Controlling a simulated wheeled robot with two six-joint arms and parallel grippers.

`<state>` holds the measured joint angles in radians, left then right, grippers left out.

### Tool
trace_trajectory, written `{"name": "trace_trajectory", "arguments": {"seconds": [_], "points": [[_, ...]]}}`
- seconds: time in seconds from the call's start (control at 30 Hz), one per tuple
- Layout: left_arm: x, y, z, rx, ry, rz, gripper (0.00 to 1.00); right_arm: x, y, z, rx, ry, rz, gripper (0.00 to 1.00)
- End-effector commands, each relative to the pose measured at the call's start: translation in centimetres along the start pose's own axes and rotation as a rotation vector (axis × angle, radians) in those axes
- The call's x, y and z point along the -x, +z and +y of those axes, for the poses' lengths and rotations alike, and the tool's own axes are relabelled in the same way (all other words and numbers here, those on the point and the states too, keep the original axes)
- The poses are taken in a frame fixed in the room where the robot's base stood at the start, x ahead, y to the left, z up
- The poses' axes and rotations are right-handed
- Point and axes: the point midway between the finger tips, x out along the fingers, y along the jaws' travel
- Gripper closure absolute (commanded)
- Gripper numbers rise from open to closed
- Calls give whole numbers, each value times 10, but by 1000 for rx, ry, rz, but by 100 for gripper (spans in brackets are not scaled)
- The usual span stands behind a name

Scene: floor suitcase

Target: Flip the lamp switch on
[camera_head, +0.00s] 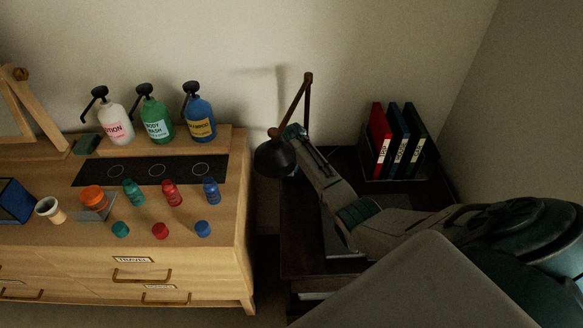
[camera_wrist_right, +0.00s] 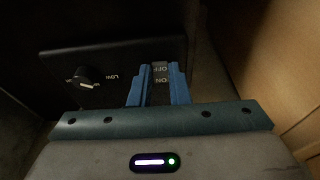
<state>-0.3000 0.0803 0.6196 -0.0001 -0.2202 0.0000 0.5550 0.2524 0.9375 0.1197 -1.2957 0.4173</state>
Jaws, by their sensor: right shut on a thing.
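The black lamp (camera_head: 275,157) stands on the dark side table, its jointed arm raised and its round head hanging forward. In the right wrist view a dark control panel (camera_wrist_right: 110,58) carries a round knob (camera_wrist_right: 88,77) marked LOW and a grey switch (camera_wrist_right: 161,73) with OFF and ON lettering upside down in the picture. My right gripper (camera_wrist_right: 160,74) has its blue fingers on either side of the switch, shut on it. In the head view my right arm reaches in from the right, its gripper (camera_head: 293,135) close behind the lamp head. My left gripper is not in view.
A wooden dresser (camera_head: 235,220) at left holds pump bottles (camera_head: 201,120), small coloured bottles and caps. Red, blue and green binders (camera_head: 398,140) stand in a dark rack at the back right. The wall is close behind the lamp.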

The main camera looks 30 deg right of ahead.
Motion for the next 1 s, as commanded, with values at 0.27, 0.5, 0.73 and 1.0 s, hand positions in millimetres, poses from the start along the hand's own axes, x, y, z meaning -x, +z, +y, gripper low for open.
{"name": "trace_trajectory", "arguments": {"seconds": [0.27,0.5,0.73,1.0], "points": [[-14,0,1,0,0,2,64,-2,-8,0,-2,0,-193,100],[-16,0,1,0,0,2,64,1,-8,0,0,-2,-240,100],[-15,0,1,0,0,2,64,1,-8,0,0,-2,-238,82],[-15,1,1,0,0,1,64,1,-8,0,0,-1,-238,62]]}}
